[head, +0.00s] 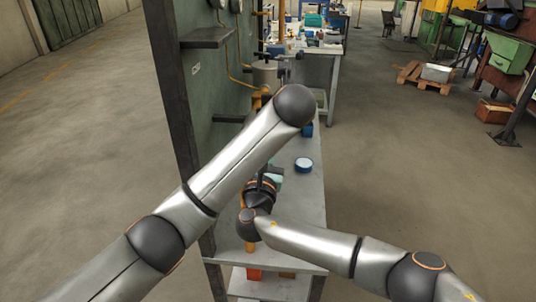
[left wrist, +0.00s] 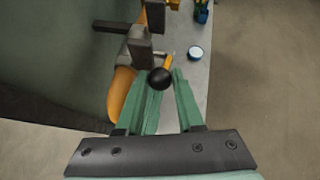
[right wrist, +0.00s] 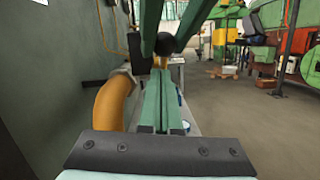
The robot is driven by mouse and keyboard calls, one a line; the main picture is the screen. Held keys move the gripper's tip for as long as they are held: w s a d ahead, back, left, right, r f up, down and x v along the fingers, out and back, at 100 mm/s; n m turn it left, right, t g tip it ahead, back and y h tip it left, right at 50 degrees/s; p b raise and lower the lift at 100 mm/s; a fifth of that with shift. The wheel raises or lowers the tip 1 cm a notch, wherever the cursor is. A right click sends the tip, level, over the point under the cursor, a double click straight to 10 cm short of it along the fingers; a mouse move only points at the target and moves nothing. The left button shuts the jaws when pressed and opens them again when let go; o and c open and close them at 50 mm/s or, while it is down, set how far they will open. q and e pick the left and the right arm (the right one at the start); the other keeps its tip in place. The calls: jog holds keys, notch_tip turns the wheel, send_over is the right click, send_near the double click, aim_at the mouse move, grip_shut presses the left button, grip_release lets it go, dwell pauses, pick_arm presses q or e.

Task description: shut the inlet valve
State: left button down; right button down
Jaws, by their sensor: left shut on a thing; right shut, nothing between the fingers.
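A black ball knob (left wrist: 160,78) sits between the green fingertips of my left gripper (left wrist: 163,84), which is shut on it. The knob also shows between the left fingers at the top of the right wrist view (right wrist: 165,44). A short yellow-orange piece (left wrist: 168,61) shows just behind it; I cannot tell how they join. Grey fittings (left wrist: 142,50) and a thick orange pipe (left wrist: 121,92) are to the left. My right gripper (right wrist: 164,76) is shut and empty, below the knob in its wrist view. In the head view my left arm hides the left fingers.
A narrow grey bench (head: 298,205) runs along a green wall panel (head: 225,80). A blue-and-white round item (head: 304,165) lies on the bench. A dark post (head: 172,90) and shelf (head: 206,37) stand near my left arm. Open floor (head: 400,180) lies to the right.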

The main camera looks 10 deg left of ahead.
pick_arm(q)
jog(key=shift+r, duration=0.1)
pick_arm(e)
jog(key=shift+d+r, duration=0.1)
jog(key=shift+r, duration=0.3)
